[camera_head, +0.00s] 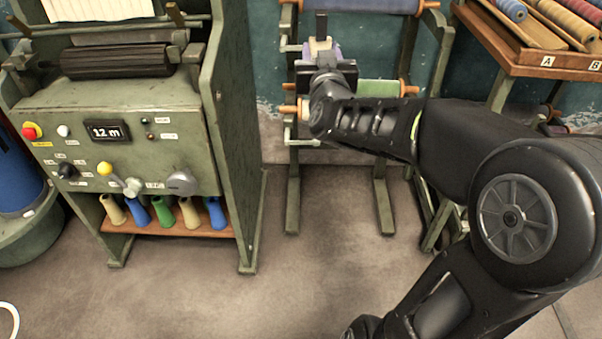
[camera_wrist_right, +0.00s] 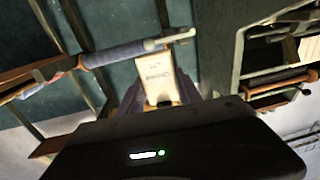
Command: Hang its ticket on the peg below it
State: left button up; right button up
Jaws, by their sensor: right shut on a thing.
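My right gripper (camera_head: 321,44) is in front of the rack at the back, between the blue-grey roll (camera_head: 365,5) above and the green roll (camera_head: 378,87) below. It is shut on a small cream ticket (camera_wrist_right: 160,80) with faint print, which stands up between the fingers in the right wrist view. A blue-grey roll (camera_wrist_right: 122,51) on a rod passes close behind the ticket there. Short pale green pegs stick out at the rack's left post, one upper peg (camera_head: 290,48) and one lower peg (camera_head: 302,143). I cannot tell whether the ticket touches a peg. My left gripper is not in view.
A green machine (camera_head: 120,190) with knobs and a display stands at the left, with several coloured cones on its lower shelf (camera_head: 150,229). A wooden tray (camera_head: 555,62) of spools labelled A and B is at the upper right. The floor (camera_head: 320,260) in front is clear.

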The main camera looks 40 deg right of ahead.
jog(key=w+f+b, duration=0.2)
jog(key=f+b, duration=0.5)
jog(key=f, duration=1.2)
jog(key=w+a+f+h+b, duration=0.1)
jog(key=f+b, duration=0.6)
jog(key=f, duration=1.3)
jog(key=shift+w+a+f+m+g, duration=0.15)
jog(key=shift+w+a+m+g, duration=0.2)
jog(key=shift+w, duration=0.5)
jog(key=shift+d, duration=0.1)
jog(key=shift+w+d, duration=0.15)
jog(key=shift+w, duration=0.05)
jog(key=f+b+x, duration=0.1)
jog(key=x, duration=0.6)
jog(key=shift+w+d+b, duration=0.2)
jog(key=shift+b, duration=0.15)
jog(key=shift+f, duration=0.15)
